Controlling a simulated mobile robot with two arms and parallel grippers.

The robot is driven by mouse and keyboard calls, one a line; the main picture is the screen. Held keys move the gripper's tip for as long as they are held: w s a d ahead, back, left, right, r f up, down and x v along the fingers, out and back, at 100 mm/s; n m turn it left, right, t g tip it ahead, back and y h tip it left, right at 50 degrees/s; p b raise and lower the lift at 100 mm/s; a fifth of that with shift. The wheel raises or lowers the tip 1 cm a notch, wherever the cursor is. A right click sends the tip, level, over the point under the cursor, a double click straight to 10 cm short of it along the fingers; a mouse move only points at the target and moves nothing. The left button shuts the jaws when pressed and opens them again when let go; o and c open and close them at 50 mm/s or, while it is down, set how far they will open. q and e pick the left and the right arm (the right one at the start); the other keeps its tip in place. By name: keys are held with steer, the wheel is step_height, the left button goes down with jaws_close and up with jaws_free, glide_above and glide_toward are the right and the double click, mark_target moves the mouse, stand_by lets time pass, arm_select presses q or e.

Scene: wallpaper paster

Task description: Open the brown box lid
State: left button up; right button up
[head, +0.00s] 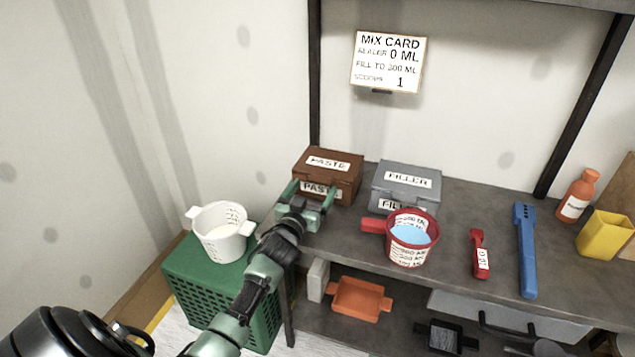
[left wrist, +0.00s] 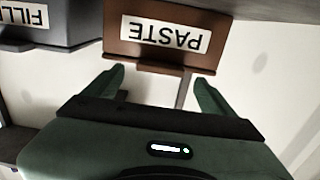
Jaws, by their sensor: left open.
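The brown box (head: 347,181) labelled PASTE stands on the grey bench near its left end, with its lid (head: 334,159) down. My left gripper (head: 306,187) is in front of the box at its left part, covering some of the front label. In the left wrist view the brown box (left wrist: 165,40) appears upside down. There my left gripper (left wrist: 160,82) is open, its fingers spread on either side of the box's lower edge in the picture, with nothing between them. Whether the fingers touch the box I cannot tell. My right gripper is not in view.
A grey FILLER box (head: 406,185) stands close to the right of the brown box. A red measuring cup (head: 410,238) with blue liquid is in front of it. A white bucket (head: 222,232) stands on a green crate (head: 220,290) at the left.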

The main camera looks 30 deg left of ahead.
mark_target(318, 182)
arm_select(q)
steer(key=x, duration=0.3)
steer(key=shift+w+f, duration=0.15)
steer(key=shift+w, duration=0.1)
jaws_close()
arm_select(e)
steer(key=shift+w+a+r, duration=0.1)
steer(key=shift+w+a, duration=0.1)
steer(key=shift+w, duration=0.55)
